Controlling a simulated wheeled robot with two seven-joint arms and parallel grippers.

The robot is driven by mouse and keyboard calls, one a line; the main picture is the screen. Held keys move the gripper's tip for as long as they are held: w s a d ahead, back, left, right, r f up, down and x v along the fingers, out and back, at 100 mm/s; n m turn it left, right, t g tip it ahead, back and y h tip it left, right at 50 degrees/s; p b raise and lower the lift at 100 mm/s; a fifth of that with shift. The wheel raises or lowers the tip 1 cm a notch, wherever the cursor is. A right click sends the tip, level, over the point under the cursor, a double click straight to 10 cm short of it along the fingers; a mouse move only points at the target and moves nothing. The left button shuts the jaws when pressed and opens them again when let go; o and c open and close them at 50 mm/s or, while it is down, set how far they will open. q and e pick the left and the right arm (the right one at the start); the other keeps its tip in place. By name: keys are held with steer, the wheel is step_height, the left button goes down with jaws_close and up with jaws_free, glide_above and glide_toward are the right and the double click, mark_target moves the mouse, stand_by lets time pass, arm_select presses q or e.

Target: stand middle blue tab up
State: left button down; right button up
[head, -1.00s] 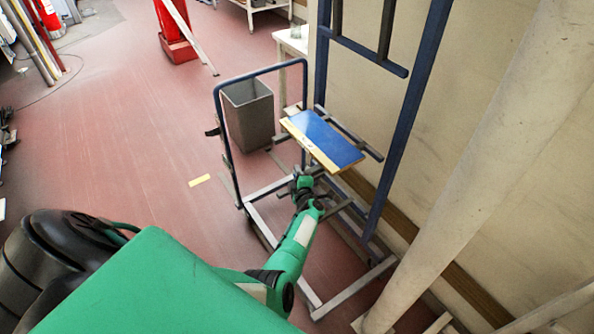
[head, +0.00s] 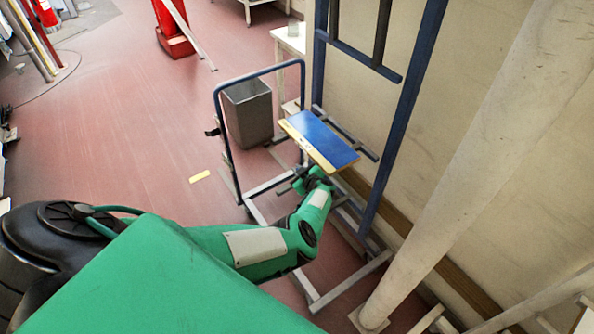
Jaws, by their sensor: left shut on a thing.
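The blue tab (head: 326,138) is a flat blue panel with a yellow front edge. It lies tilted, close to flat, on the grey bars of the wheeled frame at centre. My left gripper (head: 308,176) is under the tab's yellow front edge. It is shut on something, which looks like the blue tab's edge. The fingertips are small and partly hidden by the wrist and the tab, so the exact contact does not show. My right gripper is not in view.
The blue-railed frame (head: 217,130) surrounds the tab, with a tall blue upright (head: 402,115) at right. A grey bin (head: 247,112) stands behind the left rail. A pale slanted post (head: 470,170) and a beige wall are at right. The red floor (head: 120,130) at left is open.

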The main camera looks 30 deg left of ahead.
arm_select(q)
steer(key=shift+w+d+m+g+y+b, duration=0.1)
steer(key=shift+w+m+g+y+b, duration=0.1)
steer(key=shift+m+g+b, duration=0.4)
steer(key=shift+w+m+g+y+b, duration=0.2)
steer(key=shift+m+g, duration=0.1)
steer(key=shift+m, duration=0.5)
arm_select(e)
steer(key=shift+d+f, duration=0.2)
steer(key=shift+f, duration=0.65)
arm_select(q)
steer(key=shift+r, duration=0.1)
steer(key=c, duration=1.5)
jaws_free()
steer(key=shift+c, duration=0.2)
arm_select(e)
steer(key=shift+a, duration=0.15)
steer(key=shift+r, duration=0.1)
